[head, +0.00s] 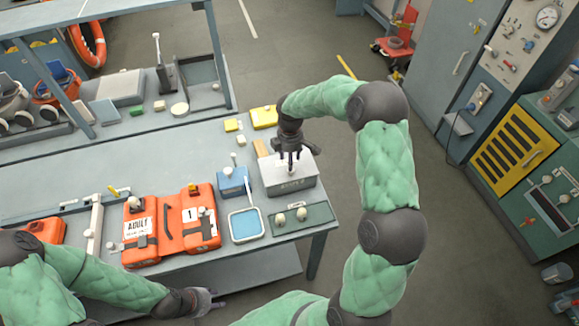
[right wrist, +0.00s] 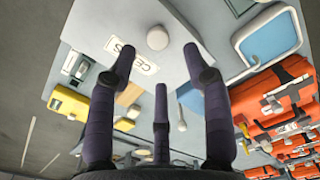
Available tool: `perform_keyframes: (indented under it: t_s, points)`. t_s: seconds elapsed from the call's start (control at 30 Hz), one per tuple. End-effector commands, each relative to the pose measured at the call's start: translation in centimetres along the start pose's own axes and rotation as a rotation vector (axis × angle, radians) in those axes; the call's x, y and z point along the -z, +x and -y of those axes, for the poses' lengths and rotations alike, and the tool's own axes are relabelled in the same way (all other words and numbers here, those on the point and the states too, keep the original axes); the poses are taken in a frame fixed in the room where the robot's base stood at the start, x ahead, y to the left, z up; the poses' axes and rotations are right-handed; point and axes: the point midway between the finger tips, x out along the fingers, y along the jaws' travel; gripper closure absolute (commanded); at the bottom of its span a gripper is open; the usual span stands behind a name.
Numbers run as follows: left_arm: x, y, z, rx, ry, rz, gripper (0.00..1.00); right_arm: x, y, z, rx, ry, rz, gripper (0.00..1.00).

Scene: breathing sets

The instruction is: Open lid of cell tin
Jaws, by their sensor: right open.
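In the right wrist view, the open fingers (right wrist: 165,65) straddle the area of a white label reading "CELLS" (right wrist: 143,66) and a pale round knob (right wrist: 157,38). Nothing shows clasped between them. I cannot tell whether a finger touches the tin. My left gripper (head: 207,300) is low at the table's front, away from the tin; its jaw state is unclear.
A blue box (head: 233,182) and a blue-bottomed tray (head: 246,225) stand left of the tin. A green tray (head: 318,213) with pale round knobs lies in front. Orange packs (head: 200,224) lie further left. A yellow case (head: 264,117) is behind.

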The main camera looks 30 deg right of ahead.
Motion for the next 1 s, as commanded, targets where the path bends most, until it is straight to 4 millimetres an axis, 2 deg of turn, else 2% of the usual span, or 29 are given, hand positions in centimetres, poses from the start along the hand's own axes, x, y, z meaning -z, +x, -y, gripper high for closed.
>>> perform_keyframes:
  t_s: [0.1,0.3,0.5,0.73,0.77,0.93,1.0]
  points:
    - [0.1,0.1,0.0,0.000,0.000,-0.001,0.60,0.0,2.2,0.0,0.001,-0.001,0.001,0.50]
    - [0.1,0.2,0.1,0.000,0.000,-0.001,0.60,0.0,4.6,0.0,0.000,0.000,0.000,0.50]
    - [0.1,0.2,0.1,0.000,0.000,-0.001,0.60,0.0,5.5,-0.1,-0.002,0.000,-0.001,0.50]
    - [0.1,0.2,0.1,0.000,0.000,-0.001,0.60,0.0,5.5,-0.1,-0.002,0.000,-0.001,0.50]
    - [0.1,0.2,0.1,0.000,0.000,-0.001,0.60,0.0,5.5,-0.1,-0.002,0.000,-0.001,0.53]
    - [0.1,0.2,0.1,0.000,0.000,-0.001,0.60,0.0,5.5,-0.1,-0.002,0.000,-0.001,1.00]
    - [0.1,0.2,0.1,0.000,0.000,-0.001,0.60,0.1,5.5,-0.1,-0.002,0.000,-0.001,1.00]
